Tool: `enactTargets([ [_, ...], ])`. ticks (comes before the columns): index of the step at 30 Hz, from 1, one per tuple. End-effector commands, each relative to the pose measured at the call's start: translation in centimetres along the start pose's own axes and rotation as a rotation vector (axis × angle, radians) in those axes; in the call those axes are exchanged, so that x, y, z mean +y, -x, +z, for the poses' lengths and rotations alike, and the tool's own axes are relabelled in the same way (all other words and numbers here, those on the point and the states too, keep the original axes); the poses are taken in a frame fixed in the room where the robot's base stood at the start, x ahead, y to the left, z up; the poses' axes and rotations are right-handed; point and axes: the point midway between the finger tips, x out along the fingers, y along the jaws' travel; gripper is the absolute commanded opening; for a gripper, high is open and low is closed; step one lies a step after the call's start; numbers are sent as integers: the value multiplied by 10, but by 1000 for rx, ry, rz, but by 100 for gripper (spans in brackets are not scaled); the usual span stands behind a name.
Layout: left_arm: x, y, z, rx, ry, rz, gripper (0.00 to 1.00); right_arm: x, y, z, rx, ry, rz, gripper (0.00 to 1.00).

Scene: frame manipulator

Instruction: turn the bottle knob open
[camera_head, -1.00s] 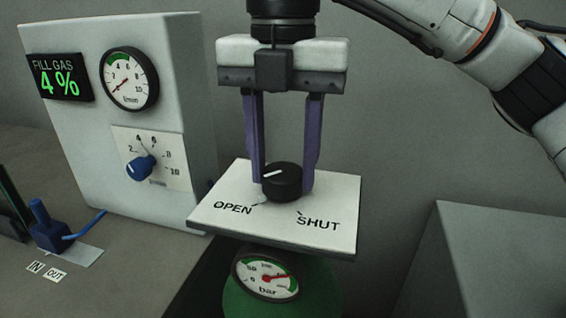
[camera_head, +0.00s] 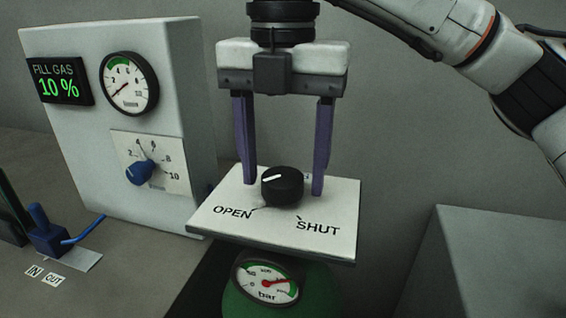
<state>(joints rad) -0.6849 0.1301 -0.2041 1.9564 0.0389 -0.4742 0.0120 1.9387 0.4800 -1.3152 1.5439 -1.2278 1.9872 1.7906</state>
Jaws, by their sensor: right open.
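The black bottle knob (camera_head: 283,187) sits on a white plate (camera_head: 328,245) marked OPEN at the left and SHUT at the right. The white line on the knob points left and slightly down. My right gripper (camera_head: 284,187) points down over the plate with its purple fingers spread wide. One finger is on each side of the knob, with a gap on both sides. The green bottle (camera_head: 317,290) is under the plate, with a bar gauge (camera_head: 265,279) on its front. The gauge's red needle points right. My left gripper is not in view.
A grey box at the left carries a FILL GAS display (camera_head: 60,81) reading 10 %, a round flow gauge (camera_head: 130,83) and a blue dial (camera_head: 140,172). A blue valve (camera_head: 47,232) stands by the IN and OUT labels. A grey block (camera_head: 490,265) is at the right.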

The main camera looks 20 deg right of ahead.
Motion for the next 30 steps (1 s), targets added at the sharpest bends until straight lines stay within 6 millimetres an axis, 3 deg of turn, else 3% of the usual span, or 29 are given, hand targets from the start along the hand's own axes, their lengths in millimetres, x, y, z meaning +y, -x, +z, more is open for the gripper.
enactTargets([
  [5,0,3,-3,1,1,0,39,0,22,0,-2,0,3,60],
  [12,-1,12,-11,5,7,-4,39,0,72,0,-5,-3,2,60],
  [16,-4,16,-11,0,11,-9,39,0,91,0,-3,-2,2,60],
  [21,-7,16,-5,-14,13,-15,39,0,102,0,-1,-3,1,60],
  [30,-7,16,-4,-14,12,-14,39,0,103,0,-1,-1,1,60],
])
